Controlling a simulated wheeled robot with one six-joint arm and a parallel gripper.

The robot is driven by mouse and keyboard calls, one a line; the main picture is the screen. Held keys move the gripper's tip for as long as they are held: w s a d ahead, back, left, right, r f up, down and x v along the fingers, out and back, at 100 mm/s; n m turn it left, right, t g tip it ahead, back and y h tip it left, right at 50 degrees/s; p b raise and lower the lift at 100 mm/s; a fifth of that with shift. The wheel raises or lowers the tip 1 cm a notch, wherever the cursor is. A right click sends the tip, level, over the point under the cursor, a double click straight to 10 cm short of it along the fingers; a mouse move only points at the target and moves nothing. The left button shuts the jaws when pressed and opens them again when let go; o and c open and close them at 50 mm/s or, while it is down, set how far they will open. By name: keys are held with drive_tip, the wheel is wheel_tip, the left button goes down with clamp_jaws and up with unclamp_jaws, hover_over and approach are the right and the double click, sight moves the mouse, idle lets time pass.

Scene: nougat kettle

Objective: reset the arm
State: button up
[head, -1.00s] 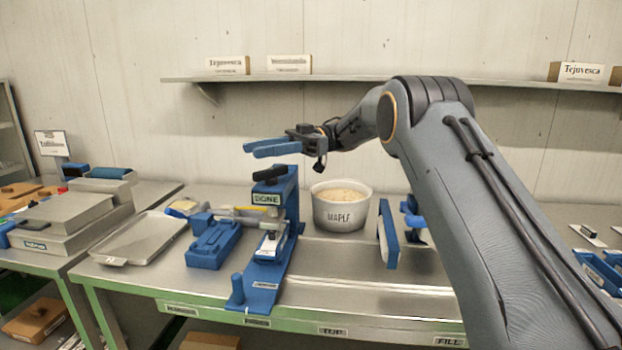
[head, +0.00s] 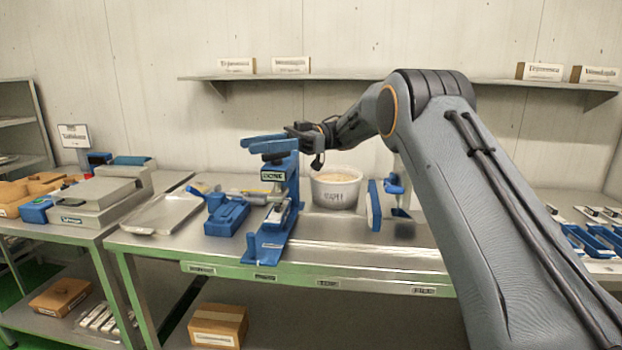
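My arm reaches from the lower right up and over to the left, in the head view.
A white tub (head: 338,190) stands behind the stand. A blue fixture (head: 226,217), a metal tray (head: 165,213) and a blue upright plate (head: 374,205) share the bench. A wall shelf (head: 420,80) with small signs runs behind. A grey scale-like unit (head: 98,197) stands left.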

drive_tip(key=w+d+r+m+t+y, duration=0.1)
drive_tip(key=w+d+r+m+t, duration=0.1)
drive_tip(key=w+m+t, duration=0.6)
drive_tip(key=w+d+r+m+t+y, duration=0.1)
drive_tip(key=w+d+m+t, duration=0.15)
drive_tip(key=w+t, duration=0.55)
drive_tip(key=s+d+f+m+t+h, duration=0.2)
drive_tip(key=d+f+m+t+h, duration=0.1)
drive_tip(key=d+f+m+h, duration=0.4)
drive_tip(key=s+d+f+m+t+h, duration=0.2)
drive_tip(key=d+f+t+h, duration=0.25)
drive_tip(key=d, duration=0.35)
drive_tip(key=s+d+f+m+g+h, duration=0.1)
drive_tip(key=s+d+f+g+h, duration=0.25)
drive_tip(key=s, duration=0.55)
drive_tip(key=s+d+f+m+g+h, duration=0.1)
drive_tip(key=s+d+f+m+g, duration=0.1)
drive_tip(key=s+d+f, duration=0.45)
drive_tip(key=s+d+f+m+g+h, duration=0.1)
drive_tip(key=s+d+f+g+h, duration=0.15)
drive_tip(key=s+f, duration=0.6)
drive_tip(key=s+f+m+g+y, duration=0.1)
drive_tip(key=s+g, duration=0.3)
drive_tip(key=s, duration=1.2)
drive_tip(key=shift+s+a, duration=0.2)
drive_tip(key=shift+g, duration=0.25)
